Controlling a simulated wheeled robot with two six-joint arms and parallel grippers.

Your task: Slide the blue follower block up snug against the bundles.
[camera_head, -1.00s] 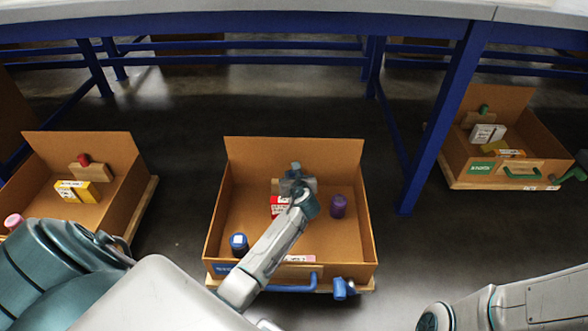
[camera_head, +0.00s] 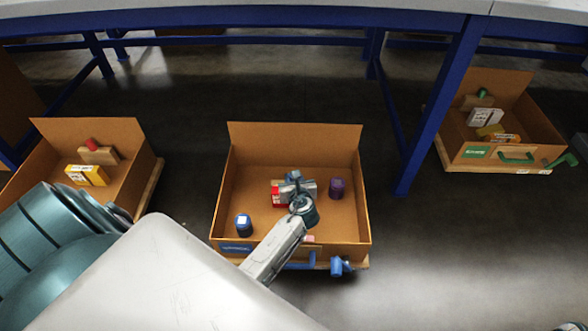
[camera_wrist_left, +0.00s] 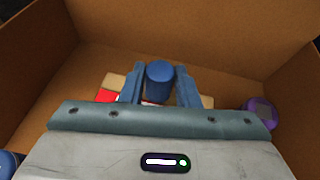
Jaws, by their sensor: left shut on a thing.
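The blue follower block is a tan wooden block (camera_wrist_left: 115,80) with a blue round knob (camera_wrist_left: 160,77), in the middle cardboard drawer. My left gripper (camera_head: 294,178) is shut on the knob, with one finger on each side in the left wrist view (camera_wrist_left: 160,84). A red-and-white bundle (camera_head: 278,197) sits just in front of the block, and its red part also shows in the left wrist view (camera_wrist_left: 107,97). My gripper hides most of the block and bundles, so I cannot tell whether they touch. My right gripper is out of view.
The middle drawer (camera_head: 341,222) also holds a dark blue jar (camera_head: 243,225) and a purple jar (camera_head: 337,188). A blue handle (camera_head: 300,266) is on its front. Other drawers stand left (camera_head: 129,177) and right (camera_head: 524,115). A blue table leg (camera_head: 432,120) stands between middle and right drawers.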

